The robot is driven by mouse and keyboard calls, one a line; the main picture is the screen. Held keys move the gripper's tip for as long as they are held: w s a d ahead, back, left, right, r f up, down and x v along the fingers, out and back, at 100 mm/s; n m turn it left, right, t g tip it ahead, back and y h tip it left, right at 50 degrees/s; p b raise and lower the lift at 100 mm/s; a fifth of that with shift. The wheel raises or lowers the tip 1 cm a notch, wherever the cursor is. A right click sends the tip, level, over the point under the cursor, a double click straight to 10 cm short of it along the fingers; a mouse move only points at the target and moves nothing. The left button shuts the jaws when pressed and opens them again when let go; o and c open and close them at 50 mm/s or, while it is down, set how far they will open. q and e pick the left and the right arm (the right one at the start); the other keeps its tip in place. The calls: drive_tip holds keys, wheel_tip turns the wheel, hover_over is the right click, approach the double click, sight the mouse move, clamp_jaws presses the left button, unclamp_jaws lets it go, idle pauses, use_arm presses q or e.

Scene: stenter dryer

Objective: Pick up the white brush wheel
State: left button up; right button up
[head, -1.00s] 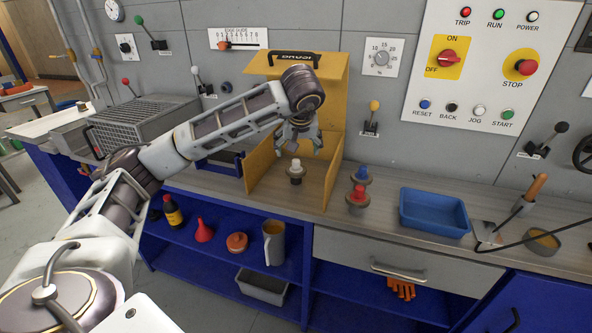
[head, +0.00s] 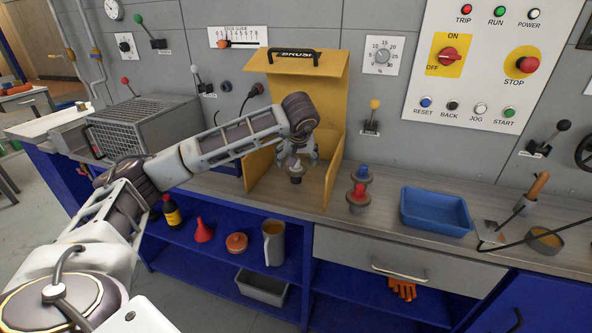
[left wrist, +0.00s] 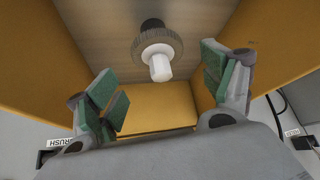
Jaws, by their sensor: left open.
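The white brush wheel (head: 296,170) stands upright on the bench inside the open yellow housing marked BRUSH. In the left wrist view the wheel (left wrist: 158,57) shows a white knob above a grey bristled disc. My left gripper (head: 297,158) is open and pointed down at the wheel, close above it, with its fingers around the knob in the head view. In the left wrist view its green-padded fingers (left wrist: 163,88) stand wide apart, one on each side of the knob, touching nothing that I can see. My right gripper is not in view.
The yellow housing (head: 333,100) has side walls close to the left gripper. Blue (head: 361,171) and red (head: 358,193) brush wheels stand just right of it. A blue tray (head: 436,212) lies further right. A grey mesh box (head: 150,125) stands to the left.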

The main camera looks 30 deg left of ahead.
sight(296, 169)
use_arm(q)
drive_tip(key=shift+w+a+f, duration=0.1)
drive_tip(key=shift+w+f, duration=0.05)
drive_tip(key=shift+f, duration=0.25)
drive_tip(key=x, duration=0.3)
drive_tip(key=shift+w+a+f+b, duration=0.1)
drive_tip(key=shift+w+f+b, duration=0.05)
drive_tip(key=shift+f+b, duration=0.2)
drive_tip(key=shift+w+a+f, duration=0.15)
drive_tip(key=shift+w, duration=0.05)
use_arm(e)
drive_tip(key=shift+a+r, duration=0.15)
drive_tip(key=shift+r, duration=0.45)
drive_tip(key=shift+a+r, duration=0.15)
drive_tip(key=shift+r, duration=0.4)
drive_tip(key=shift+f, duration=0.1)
use_arm(q)
drive_tip(key=c, duration=1.1)
